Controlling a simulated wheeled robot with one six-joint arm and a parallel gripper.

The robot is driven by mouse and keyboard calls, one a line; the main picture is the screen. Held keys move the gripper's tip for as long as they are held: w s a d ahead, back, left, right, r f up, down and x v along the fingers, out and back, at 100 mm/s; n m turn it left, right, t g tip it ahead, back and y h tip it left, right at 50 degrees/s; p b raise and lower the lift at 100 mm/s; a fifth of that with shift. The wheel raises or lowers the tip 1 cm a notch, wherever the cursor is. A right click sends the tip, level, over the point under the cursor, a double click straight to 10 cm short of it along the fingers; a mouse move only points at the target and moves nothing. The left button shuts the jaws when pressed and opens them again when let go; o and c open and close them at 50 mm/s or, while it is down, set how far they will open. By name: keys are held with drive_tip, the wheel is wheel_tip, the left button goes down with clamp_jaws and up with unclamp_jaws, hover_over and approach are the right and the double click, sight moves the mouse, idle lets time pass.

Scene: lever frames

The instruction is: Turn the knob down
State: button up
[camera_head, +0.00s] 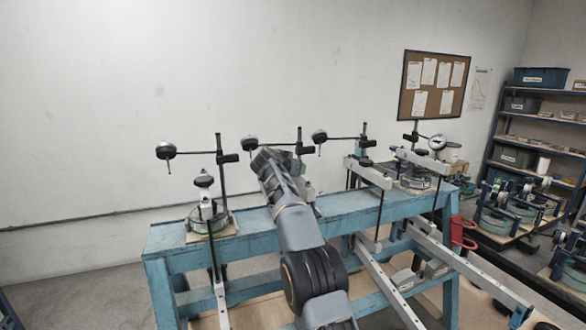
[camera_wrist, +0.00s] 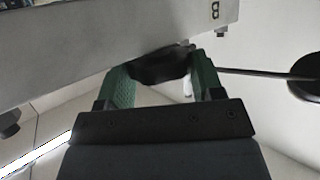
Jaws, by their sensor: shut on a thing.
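The knob (camera_wrist: 160,64) is a dark, rounded piece in the wrist view, close below a grey lever beam (camera_wrist: 100,50) marked "B". My gripper (camera_wrist: 157,76) has its two green fingers on either side of the knob and is shut on it. In the head view my gripper (camera_head: 272,160) is at the middle lever frame on the blue bench (camera_head: 345,222). My own arm hides the knob and most of that frame there.
Dial gauges on stands rise close by, one left (camera_head: 166,151) and one right of my gripper (camera_head: 319,137). Another lever frame (camera_head: 204,216) stands at the bench's left end. Long beams (camera_head: 470,268) jut out from the front right. A blue shelf (camera_head: 540,135) stands far right.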

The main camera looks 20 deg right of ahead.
drive_tip(key=o, duration=0.9)
drive_tip(key=b+v, duration=0.5)
drive_tip(key=v, duration=0.8)
drive_tip(key=shift+s+a+r+b, duration=0.15)
drive_tip(key=shift+s+a+b, duration=0.15)
drive_tip(key=shift+b, duration=0.1)
